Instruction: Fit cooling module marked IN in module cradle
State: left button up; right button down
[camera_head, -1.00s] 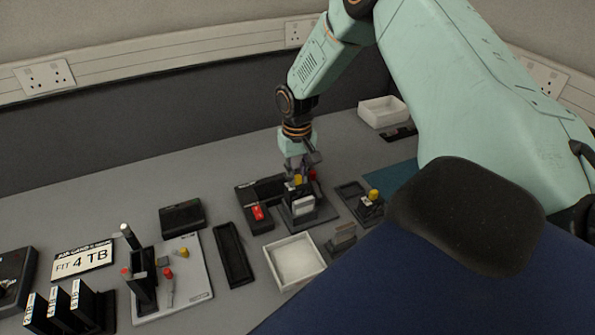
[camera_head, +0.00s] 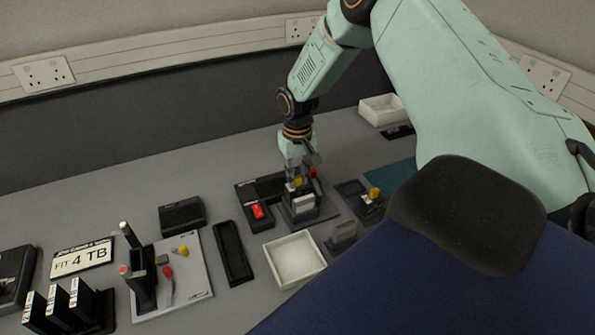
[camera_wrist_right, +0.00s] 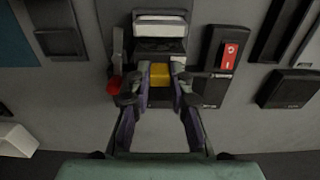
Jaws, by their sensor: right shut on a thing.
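My right gripper (camera_head: 300,174) points down over the module cradle (camera_head: 300,218), a dark stand in the middle of the bench. In the right wrist view its two fingers (camera_wrist_right: 158,97) are shut on a yellow block (camera_wrist_right: 160,74), which looks like the handle of the cooling module. A pale, white-faced block (camera_head: 304,203) sits at the front of the cradle; it also shows in the wrist view (camera_wrist_right: 160,26). The fingers and arm partly hide the module, and I cannot tell how deep it sits. No IN mark is readable. My left gripper is not in view.
A red lever (camera_wrist_right: 114,86) stands close beside the fingers. A dark box with a red switch (camera_head: 258,211) adjoins the cradle. A white tray (camera_head: 296,262) lies in front. A second yellow-topped unit (camera_head: 373,196) stands to the right.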

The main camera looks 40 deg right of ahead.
dwell(0.4)
jog(key=shift+f, duration=0.55)
jog(key=shift+f+b, duration=0.25)
jog(key=shift+b, duration=0.15)
jog(key=shift+f+b, duration=0.3)
jog(key=shift+f, duration=0.35)
jog(key=c, duration=1.1)
grip_release()
jog(key=shift+o, duration=0.2)
jog(key=shift+o, duration=1.3)
